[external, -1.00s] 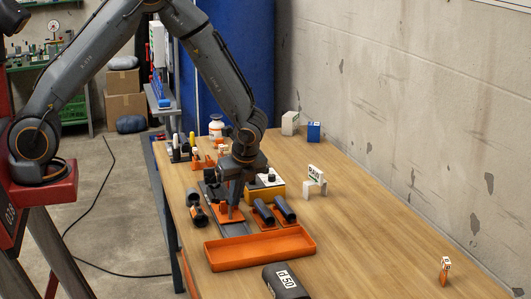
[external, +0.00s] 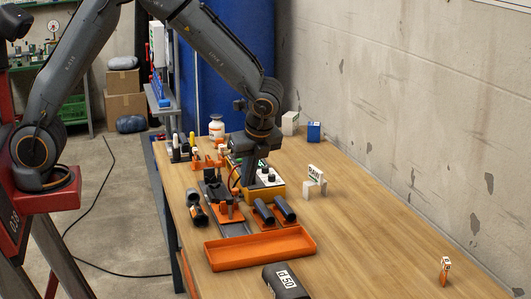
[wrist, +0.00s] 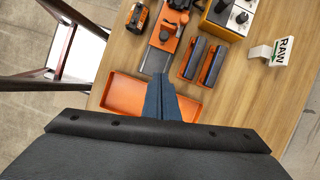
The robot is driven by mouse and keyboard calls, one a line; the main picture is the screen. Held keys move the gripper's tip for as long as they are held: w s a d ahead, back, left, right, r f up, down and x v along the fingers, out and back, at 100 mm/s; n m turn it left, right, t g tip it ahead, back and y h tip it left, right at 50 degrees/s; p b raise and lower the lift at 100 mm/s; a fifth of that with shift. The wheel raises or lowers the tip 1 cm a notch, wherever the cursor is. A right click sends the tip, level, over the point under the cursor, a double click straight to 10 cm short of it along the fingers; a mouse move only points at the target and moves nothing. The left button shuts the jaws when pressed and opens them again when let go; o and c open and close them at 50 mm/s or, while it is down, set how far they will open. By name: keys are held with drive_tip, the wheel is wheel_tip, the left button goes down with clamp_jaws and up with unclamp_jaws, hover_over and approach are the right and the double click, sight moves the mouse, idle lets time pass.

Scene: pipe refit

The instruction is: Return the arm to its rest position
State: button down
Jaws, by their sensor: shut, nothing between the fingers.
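My gripper (external: 250,182) hangs pointing down over the far part of the wooden workbench (external: 370,235), just above and in front of the yellow control box (external: 279,190). In the wrist view its blue-grey fingers (wrist: 160,98) are together with nothing between them. My arm is bent and reaches out over the bench, away from its rest at the left. What lies directly behind the gripper is partly hidden.
An orange tray (external: 260,258) lies at the front, with dark pipes in orange holders (external: 285,209) behind it. A grey rail fixture (external: 232,226) stands left of them. A RAW sign (external: 315,172) and a dark roll (external: 285,283) are nearby. The right of the bench is mostly clear.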

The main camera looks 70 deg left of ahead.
drive_tip(key=s+d+n+t+h, duration=0.2)
drive_tip(key=s+n+h, duration=0.2)
drive_tip(key=s+n, duration=1.1)
drive_tip(key=s, duration=0.3)
drive_tip(key=shift+d, duration=0.2)
idle(2.0)
